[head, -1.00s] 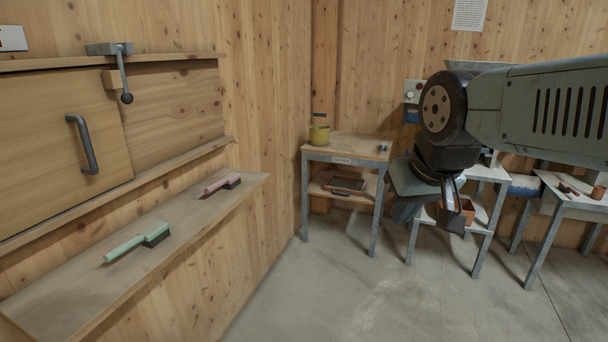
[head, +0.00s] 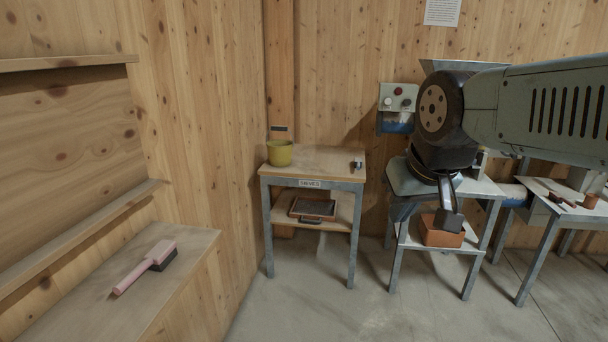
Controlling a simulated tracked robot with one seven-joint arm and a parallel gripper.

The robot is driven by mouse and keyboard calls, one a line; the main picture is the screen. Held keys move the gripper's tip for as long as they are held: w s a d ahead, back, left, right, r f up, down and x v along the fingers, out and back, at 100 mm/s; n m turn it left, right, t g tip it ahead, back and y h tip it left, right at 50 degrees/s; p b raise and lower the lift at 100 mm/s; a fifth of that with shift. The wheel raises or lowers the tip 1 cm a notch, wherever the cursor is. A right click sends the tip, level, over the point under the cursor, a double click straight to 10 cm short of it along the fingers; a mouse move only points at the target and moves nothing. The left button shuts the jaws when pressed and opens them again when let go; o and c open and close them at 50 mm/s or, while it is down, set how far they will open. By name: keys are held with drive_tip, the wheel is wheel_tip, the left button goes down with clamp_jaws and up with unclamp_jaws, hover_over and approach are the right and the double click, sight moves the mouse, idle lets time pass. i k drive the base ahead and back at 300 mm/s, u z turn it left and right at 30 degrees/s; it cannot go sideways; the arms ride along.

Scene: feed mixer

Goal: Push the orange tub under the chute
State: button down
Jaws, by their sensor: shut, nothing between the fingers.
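The orange tub (head: 430,238) sits on the lower shelf of the middle metal stand. My gripper (head: 449,221) is shut and points down in front of the tub in the picture, covering part of it. I cannot tell whether it touches the tub or hangs nearer to me. A grey hopper (head: 440,65) shows above my arm at the back wall. My arm hides most of the machine below it, and I cannot make out the chute.
A small table (head: 310,161) with a yellow-green pot (head: 279,153) on top and a sieve (head: 313,207) below stands left of the stand. Another table (head: 555,205) stands to the right. A pink brush (head: 147,265) lies on the left shelf. The floor (head: 390,305) ahead is clear.

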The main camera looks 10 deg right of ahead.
sight(431, 237)
drive_tip(key=z, duration=0.15)
drive_tip(key=i, duration=1.1)
drive_tip(key=z, duration=0.45)
drive_tip(key=i, duration=1.2)
drive_tip(key=z, duration=0.2)
